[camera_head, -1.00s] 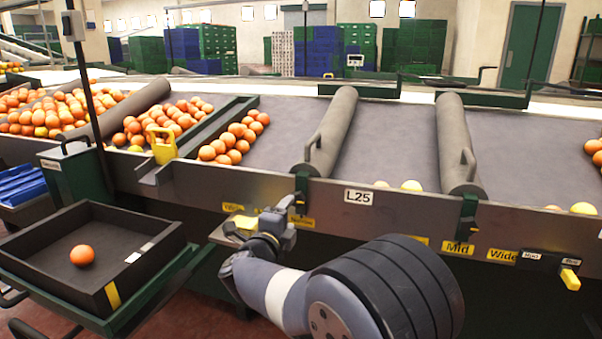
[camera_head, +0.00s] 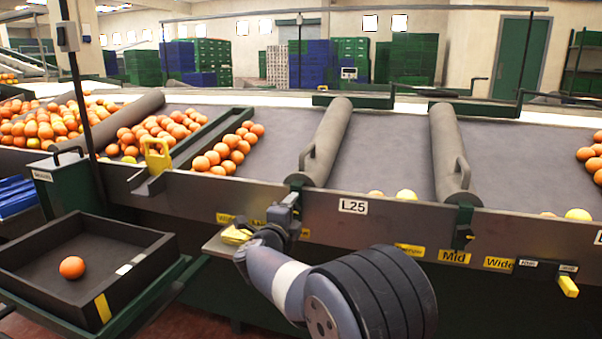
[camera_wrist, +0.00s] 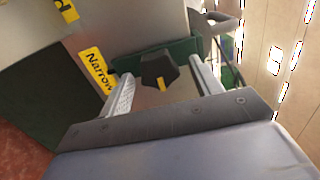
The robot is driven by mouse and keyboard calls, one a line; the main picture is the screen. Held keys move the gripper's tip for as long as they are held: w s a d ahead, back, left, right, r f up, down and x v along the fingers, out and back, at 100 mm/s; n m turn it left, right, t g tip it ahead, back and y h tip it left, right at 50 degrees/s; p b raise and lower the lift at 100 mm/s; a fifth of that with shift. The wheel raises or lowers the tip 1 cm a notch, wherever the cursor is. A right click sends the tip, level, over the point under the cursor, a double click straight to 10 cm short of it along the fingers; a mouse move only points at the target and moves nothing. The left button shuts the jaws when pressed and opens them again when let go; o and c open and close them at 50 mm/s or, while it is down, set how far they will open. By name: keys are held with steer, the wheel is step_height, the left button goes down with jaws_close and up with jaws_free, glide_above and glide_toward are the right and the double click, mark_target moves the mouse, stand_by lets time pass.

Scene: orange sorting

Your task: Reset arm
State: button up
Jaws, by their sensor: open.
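My arm reaches up from the bottom centre of the head view toward the front panel of the sorting line. Beyond the fingers are a dark knob (camera_wrist: 158,70) on a green bracket and a yellow "Narrow" label (camera_wrist: 97,68). In the head view the fingers are hard to make out near the panel, below a roller. One orange (camera_head: 72,268) lies in the black tray (camera_head: 134,262) at the lower left, apart from my arm.
The grey sorting belt (camera_head: 395,140) crosses the view behind the panel (camera_head: 400,218), with rollers (camera_head: 325,142) and many oranges (camera_head: 45,128) grouped at left. More oranges show at the right edge. Green and blue crates (camera_head: 190,62) stand at the back.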

steer(key=p+v, duration=0.2)
steer(key=v, duration=0.8)
steer(key=b+x, duration=0.2)
steer(key=x, duration=0.8)
steer(key=shift+s+a+r+n+p, duration=0.1)
steer(key=shift+s+a+n+p, duration=0.45)
steer(key=shift+n+p, duration=2)
steer(key=shift+s+a+r+n+p, duration=0.1)
steer(key=shift+s+n+p, duration=0.75)
steer(key=shift+n+p, duration=1.75)
steer(key=shift+s+a+r+n+p, duration=0.1)
steer(key=shift+s+a+n+p, duration=0.6)
steer(key=shift+n, duration=3.05)
steer(key=shift+d+p, duration=0.35)
steer(key=shift+p, duration=0.25)
